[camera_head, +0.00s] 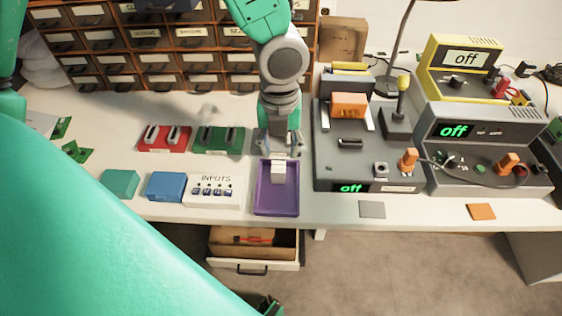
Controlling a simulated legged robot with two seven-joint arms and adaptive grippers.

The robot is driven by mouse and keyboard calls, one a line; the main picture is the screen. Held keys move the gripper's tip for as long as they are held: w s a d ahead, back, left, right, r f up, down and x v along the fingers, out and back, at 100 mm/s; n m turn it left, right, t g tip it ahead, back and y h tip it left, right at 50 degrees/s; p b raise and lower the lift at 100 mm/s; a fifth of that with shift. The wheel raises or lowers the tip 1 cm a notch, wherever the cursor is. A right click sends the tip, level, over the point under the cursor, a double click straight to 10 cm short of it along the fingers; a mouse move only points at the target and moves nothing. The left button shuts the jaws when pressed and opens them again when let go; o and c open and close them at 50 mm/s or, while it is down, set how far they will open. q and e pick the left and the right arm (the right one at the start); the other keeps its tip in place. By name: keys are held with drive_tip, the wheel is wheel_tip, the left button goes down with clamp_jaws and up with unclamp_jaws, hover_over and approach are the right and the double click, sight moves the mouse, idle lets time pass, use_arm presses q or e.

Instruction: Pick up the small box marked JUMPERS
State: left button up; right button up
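A small white block (278,170) lies in the tray just below the fingers and appears untouched. I cannot read the word JUMPERS anywhere. A cabinet of small wooden drawers (150,45) with white labels stands at the back, and most labels are too small to read. My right gripper cannot be made out for certain.
A white INPUTS panel (214,203), blue block (165,186) and teal block (120,184) lie left of the tray. A grey device (340,172) reading "off" stands close right. An open drawer (225,250) juts out below the bench. A brown carton (343,38) stands behind.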

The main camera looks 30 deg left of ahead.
sight(279, 161)
use_arm(q)
drive_tip(key=shift+s+a+f, duration=0.1)
drive_tip(key=shift+a+f, duration=0.1)
drive_tip(key=shift+f, duration=0.25)
drive_tip(key=f+b, duration=0.1)
drive_tip(key=f, duration=0.1)
drive_tip(key=f+b, duration=0.1)
drive_tip(key=f, duration=0.2)
drive_tip(key=shift+d, duration=0.2)
drive_tip(key=shift+r, duration=0.15)
drive_tip(key=c, duration=0.7)
drive_tip(key=shift+a, duration=0.1)
clamp_jaws()
